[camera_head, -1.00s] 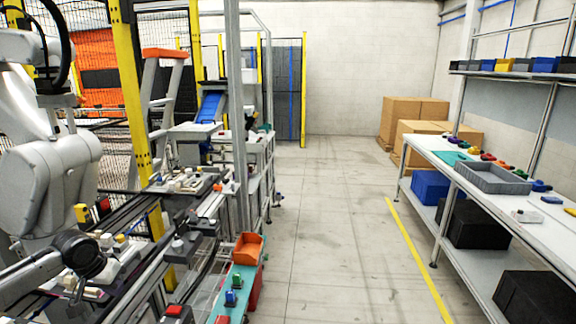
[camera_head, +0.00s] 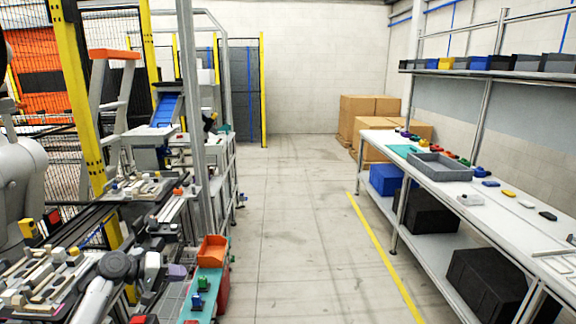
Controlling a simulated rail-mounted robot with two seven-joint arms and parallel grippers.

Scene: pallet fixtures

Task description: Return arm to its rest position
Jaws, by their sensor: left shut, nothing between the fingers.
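My left arm comes in at the left edge, with a pale rounded link and a dark round wrist joint low in the view. My left gripper (camera_head: 160,274) is small and partly lost against the fixtures around the wrist. It is shut with nothing seen held in it, above or beside the rail fixtures (camera_head: 40,282) at the lower left. I cannot tell whether it touches them. My right gripper is out of view.
A yellow post (camera_head: 78,95) rises behind the arm. The floor (camera_head: 290,230) is clear up to the workbench (camera_head: 470,188), which holds a grey tray (camera_head: 440,167).

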